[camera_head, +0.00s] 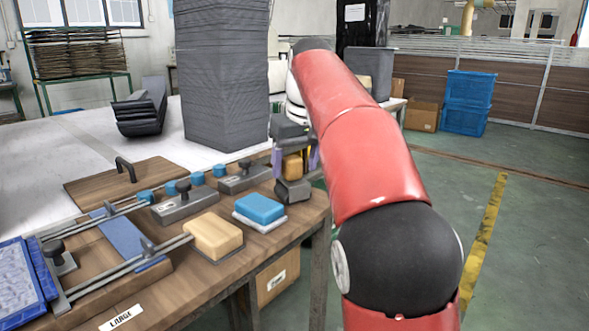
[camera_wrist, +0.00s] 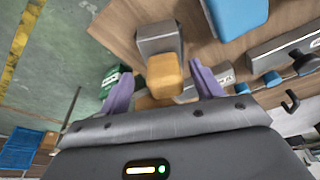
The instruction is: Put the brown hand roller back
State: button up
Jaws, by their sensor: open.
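A brown-orange block joined to or resting against a dark grey body, which looks like the brown hand roller (camera_head: 292,168), is at the table's far right edge. It also shows in the wrist view (camera_wrist: 165,78), with the grey body (camera_wrist: 160,38) beyond it. My gripper (camera_head: 295,160) has its two purple fingers apart, one on each side of the brown part. In the wrist view my gripper (camera_wrist: 160,85) shows a gap beside the right finger; whether either finger touches is unclear. A second brown-orange piece (camera_wrist: 150,102) is partly hidden behind my gripper.
A blue block on a white base (camera_head: 260,209) and a tan block on a grey base (camera_head: 214,236) stand nearby. Grey blocks with black knobs (camera_head: 182,206), blue cylinders, a rail fixture and a blue-rimmed tray (camera_head: 40,266) fill the table's left. A tall grey stack (camera_head: 222,75) stands behind.

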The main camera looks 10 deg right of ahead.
aim_at(302, 184)
jog(key=p+v, duration=0.3)
jog(key=v, duration=0.7)
jog(key=s+f+m+t, duration=0.2)
jog(key=s+f, duration=2.3)
jog(key=s, duration=0.1)
jog(key=shift+a+m+h, duration=0.3)
jog(key=shift+a+h, duration=0.1)
jog(key=shift+a+f, duration=0.1)
